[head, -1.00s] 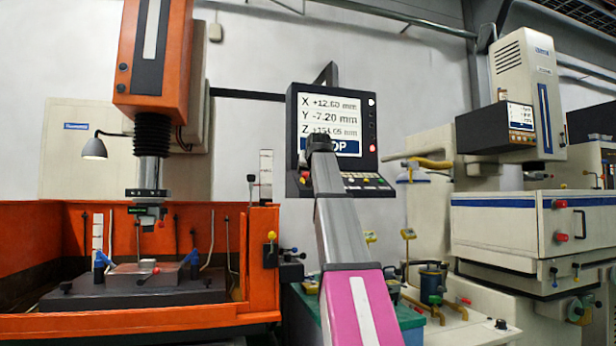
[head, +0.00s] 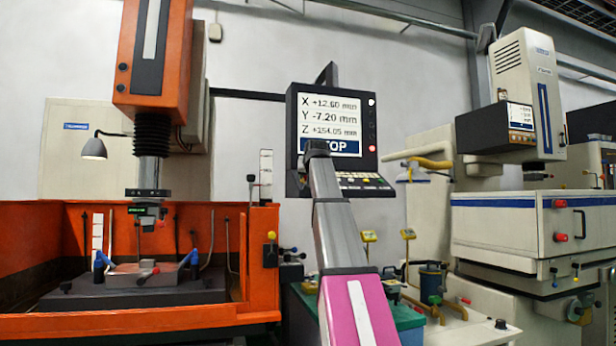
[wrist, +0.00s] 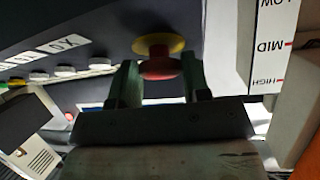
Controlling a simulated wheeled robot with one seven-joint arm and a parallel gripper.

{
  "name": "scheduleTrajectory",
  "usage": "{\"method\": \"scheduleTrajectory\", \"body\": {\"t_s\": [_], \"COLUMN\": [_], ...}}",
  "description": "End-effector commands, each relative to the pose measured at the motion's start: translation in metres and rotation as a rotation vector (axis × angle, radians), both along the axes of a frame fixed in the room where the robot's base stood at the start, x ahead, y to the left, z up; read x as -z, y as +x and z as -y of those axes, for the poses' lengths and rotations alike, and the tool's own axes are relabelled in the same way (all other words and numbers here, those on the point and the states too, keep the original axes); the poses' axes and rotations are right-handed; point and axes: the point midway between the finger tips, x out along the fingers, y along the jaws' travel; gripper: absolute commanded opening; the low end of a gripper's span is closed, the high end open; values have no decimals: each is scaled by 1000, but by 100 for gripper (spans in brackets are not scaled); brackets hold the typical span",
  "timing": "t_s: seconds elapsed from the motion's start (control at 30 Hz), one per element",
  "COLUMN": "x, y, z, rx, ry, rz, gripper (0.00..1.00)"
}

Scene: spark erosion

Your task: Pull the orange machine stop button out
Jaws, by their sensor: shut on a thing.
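The stop button is a red mushroom cap (wrist: 160,67) on a yellow round collar (wrist: 157,43), seen in the wrist view on the underside of a dark panel. My gripper (wrist: 160,76) has one finger on each side of the red cap and is shut on it. In the head view the control panel (head: 368,112) of the orange machine carries a screen (head: 330,115) with X, Y and Z values and a STOP banner. My own arm covers the button and fingers in that view.
The orange machine's tank (head: 262,220) stands left of my arm. In the wrist view, a row of pale round buttons (wrist: 68,71) lies left of the stop button, and a white plate marked LOW, MID, HIGH (wrist: 268,45) is close on the right.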

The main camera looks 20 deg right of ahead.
Motion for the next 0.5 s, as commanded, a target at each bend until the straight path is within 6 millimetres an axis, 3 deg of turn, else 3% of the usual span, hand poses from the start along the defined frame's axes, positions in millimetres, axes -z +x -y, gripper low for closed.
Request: {"method": "scheduleTrajectory", "body": {"t_s": [0.13,0.37,0.4,0.43,0.5], "x": [-11,-11,-12,-11,-11], "y": [-6,-6,-7,-6,-6], "z": [0,0,0,0,0], "rx": [0,0,0,0,0], "ry": [0,-2,-2,-2,-2], "rz": [2,5,5,5,4], "gripper": [1,1,56,66,70]}}
